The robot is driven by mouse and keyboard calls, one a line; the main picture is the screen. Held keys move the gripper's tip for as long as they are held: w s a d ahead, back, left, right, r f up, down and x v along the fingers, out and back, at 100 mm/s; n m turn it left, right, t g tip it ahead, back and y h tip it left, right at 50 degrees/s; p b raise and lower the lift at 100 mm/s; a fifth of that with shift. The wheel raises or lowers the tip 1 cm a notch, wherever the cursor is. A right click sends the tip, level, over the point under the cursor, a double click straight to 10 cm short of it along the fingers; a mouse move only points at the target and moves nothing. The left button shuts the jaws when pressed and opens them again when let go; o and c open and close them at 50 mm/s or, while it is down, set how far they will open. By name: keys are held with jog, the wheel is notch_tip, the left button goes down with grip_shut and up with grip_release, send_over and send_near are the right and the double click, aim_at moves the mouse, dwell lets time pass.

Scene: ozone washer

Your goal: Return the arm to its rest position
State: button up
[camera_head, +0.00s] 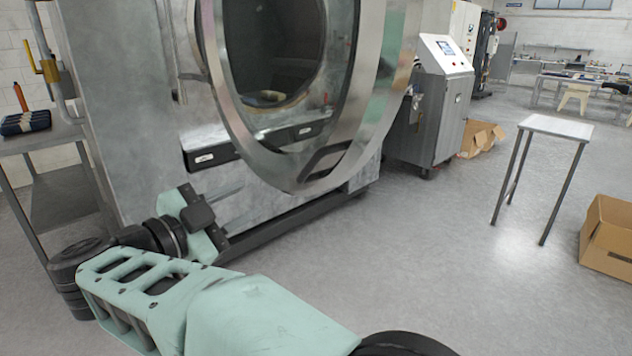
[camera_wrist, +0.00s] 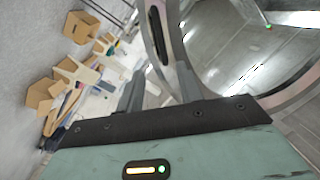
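My arm (camera_head: 250,310) reaches from the bottom edge of the head view toward the left, bent at a dark joint. My gripper (camera_head: 212,216) is low in front of the washer's lower front. In the wrist view my gripper (camera_wrist: 160,80) shows two grey fingers standing apart with nothing between them. I cannot tell whether the gripper touches the washer. The large metal washer (camera_head: 140,100) fills the left and middle, with its round door (camera_head: 215,70) standing open toward me.
A metal side table (camera_head: 60,190) stands left of the washer. A control cabinet (camera_head: 440,110) is to its right. A small white-topped table (camera_head: 556,127) and a cardboard box (camera_head: 608,235) stand at right. The floor between them and the washer is clear.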

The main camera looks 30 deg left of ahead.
jog(key=w+a+r+n+g+y, duration=0.1)
jog(key=w+r+n+g+y, duration=0.1)
jog(key=w+r+n+y, duration=0.4)
jog(key=w+a+r+n+g+y, duration=0.1)
jog(key=w+a+r+n+y, duration=0.1)
jog(key=r+n+y, duration=0.4)
jog(key=s+d+f+n+g+h, duration=0.1)
jog(key=s+d+f+g+h, duration=0.2)
jog(key=d, duration=1.4)
jog(key=s+d+f+n+g+h+p, duration=0.1)
jog(key=s+d+f+g, duration=0.6)
jog(key=d, duration=1.1)
jog(key=s+d+f+n+g+h, duration=0.2)
jog(key=s+d+f+g+h, duration=0.2)
jog(key=d, duration=1.4)
jog(key=s+f+h, duration=0.1)
jog(key=s+f, duration=0.2)
jog(key=f, duration=0.1)
jog(key=shift+n+g, duration=0.4)
jog(key=shift+f, duration=0.1)
